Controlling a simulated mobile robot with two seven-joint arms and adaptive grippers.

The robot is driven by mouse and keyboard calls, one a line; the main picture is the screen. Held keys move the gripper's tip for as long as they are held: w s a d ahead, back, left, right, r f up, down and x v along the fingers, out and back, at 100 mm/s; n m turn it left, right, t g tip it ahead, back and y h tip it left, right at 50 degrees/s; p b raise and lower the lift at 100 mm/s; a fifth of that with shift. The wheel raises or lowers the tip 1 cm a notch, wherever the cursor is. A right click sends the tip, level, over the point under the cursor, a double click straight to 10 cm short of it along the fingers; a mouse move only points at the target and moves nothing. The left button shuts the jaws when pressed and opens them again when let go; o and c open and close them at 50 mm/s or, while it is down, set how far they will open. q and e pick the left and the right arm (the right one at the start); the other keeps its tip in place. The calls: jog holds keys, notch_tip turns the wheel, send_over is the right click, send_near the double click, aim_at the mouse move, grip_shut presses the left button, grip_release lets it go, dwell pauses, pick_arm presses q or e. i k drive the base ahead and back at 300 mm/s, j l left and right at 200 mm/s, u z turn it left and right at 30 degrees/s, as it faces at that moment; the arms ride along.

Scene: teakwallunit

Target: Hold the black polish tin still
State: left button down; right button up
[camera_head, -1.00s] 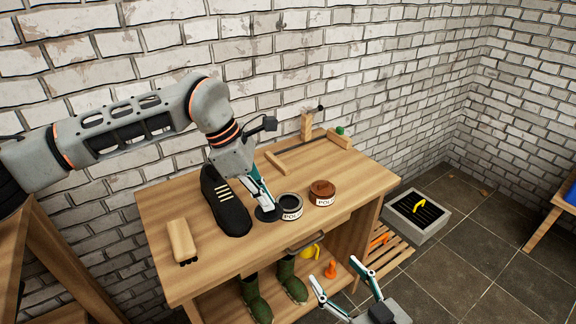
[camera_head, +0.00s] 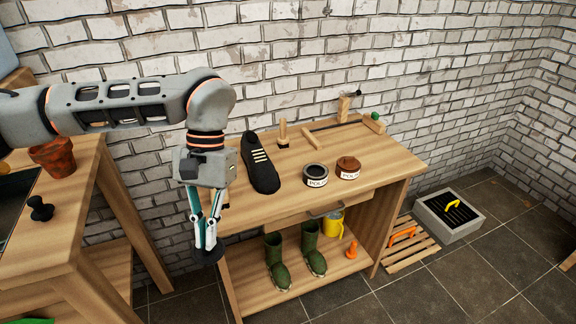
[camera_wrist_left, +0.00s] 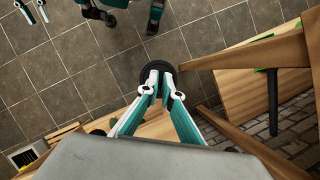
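The black polish tin (camera_head: 316,172) stands upright on the workbench (camera_head: 270,205), right of a black shoe. It looks open, with a dark inside and a pale label. My left gripper (camera_head: 207,250) points down at the bench's front left, well away from the tin. Its fingers are closed together on a round black disc, which looks like the tin's lid (camera_head: 206,257). The lid also shows at the fingertips in the left wrist view (camera_wrist_left: 158,58). My right gripper (camera_wrist_left: 33,12) shows at that view's top left, fingers apart and empty; it is outside the head view.
A brown polish tin (camera_head: 348,167) stands right of the black one. The black shoe (camera_head: 260,163) and an upright brush (camera_head: 283,135) are nearby. Green boots (camera_head: 277,262) stand on the lower shelf. Another table (camera_head: 75,225) is at left. The bench front beside the tins is clear.

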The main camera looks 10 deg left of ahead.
aim_at(315, 175)
jog(key=i+l+u, duration=0.2)
jog(key=i+l, duration=0.25)
jog(key=i+l+u, duration=0.25)
jog(key=i+l, duration=0.2)
jog(key=i+l+u, duration=0.2)
jog(key=i+l, duration=0.15)
jog(key=l, duration=0.25)
